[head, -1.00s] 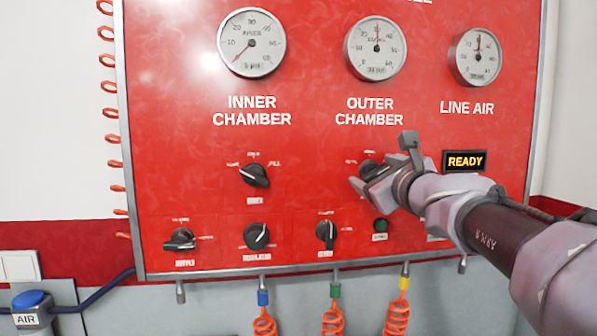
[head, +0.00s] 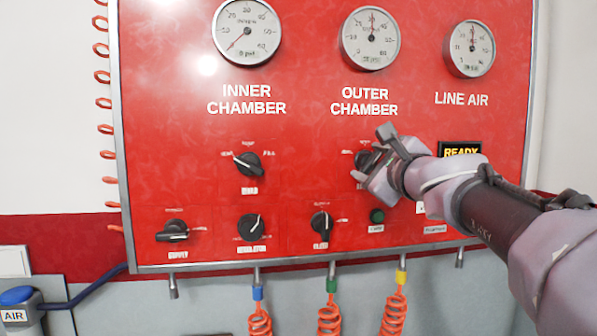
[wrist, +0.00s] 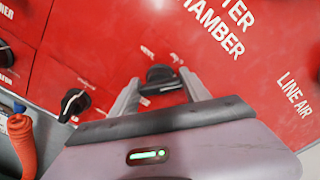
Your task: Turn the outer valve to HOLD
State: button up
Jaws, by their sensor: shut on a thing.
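The outer valve (head: 366,160) is a black knob on the red panel below the OUTER CHAMBER label and gauge (head: 371,38). My gripper (head: 364,173) is at this knob, coming from the right, and covers much of it in the head view. In the wrist view the knob (wrist: 160,74) sits between the two grey fingers of my gripper (wrist: 160,88), which are shut on it. The small labels around the knob are partly hidden and too blurred to read, so I cannot tell its exact setting.
The inner chamber knob (head: 248,165) is to the left. Supply (head: 174,232), regulator (head: 252,228) and another knob (head: 320,225) line the lower row. A green button (head: 377,215) lies just below my gripper. The READY display (head: 460,151) is partly behind my arm.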

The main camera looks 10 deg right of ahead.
jog(key=n, duration=0.1)
jog(key=n+b, duration=0.2)
jog(key=shift+f+n, duration=0.25)
jog(key=shift+n, duration=0.15)
jog(key=shift+r+n+b, duration=0.1)
jog(key=shift+n+b, duration=1.3)
jog(key=shift+n, duration=0.4)
jog(key=o, duration=1.4)
jog(key=shift+s, duration=0.1)
